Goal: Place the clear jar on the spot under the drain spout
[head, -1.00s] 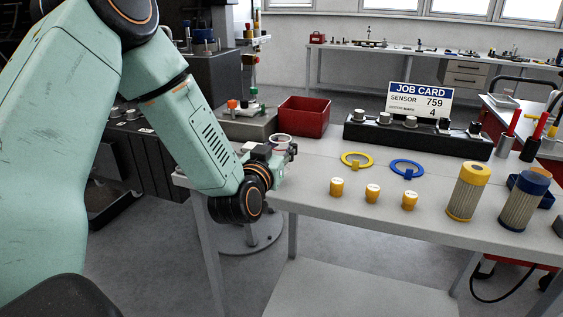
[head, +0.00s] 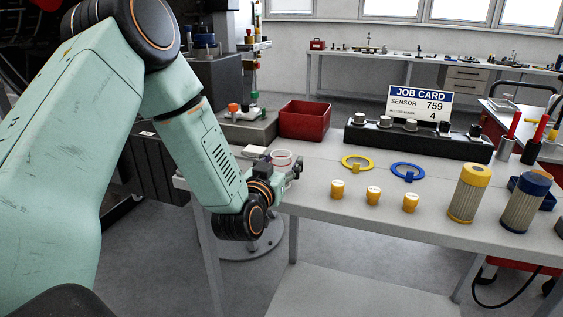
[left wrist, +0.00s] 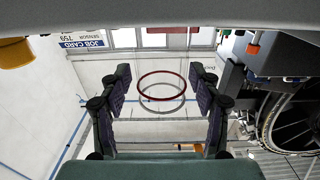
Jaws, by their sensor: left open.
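The clear jar (head: 281,155) has a reddish rim and is near the left end of the grey table. My left gripper (head: 284,170) is at the jar, and its arm partly hides the jar's lower part in the head view. In the left wrist view the open fingers (left wrist: 160,98) stand on both sides of the jar's red ring (left wrist: 162,74), with a visible gap on each side. Whether the jar rests fully on the table is hard to tell. The drain spout and the spot under it cannot be made out clearly. My right gripper is out of view.
A red bin (head: 305,119) and a grey fixture with small knobs (head: 246,130) stand behind the jar. The table's front edge is close to my arm.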

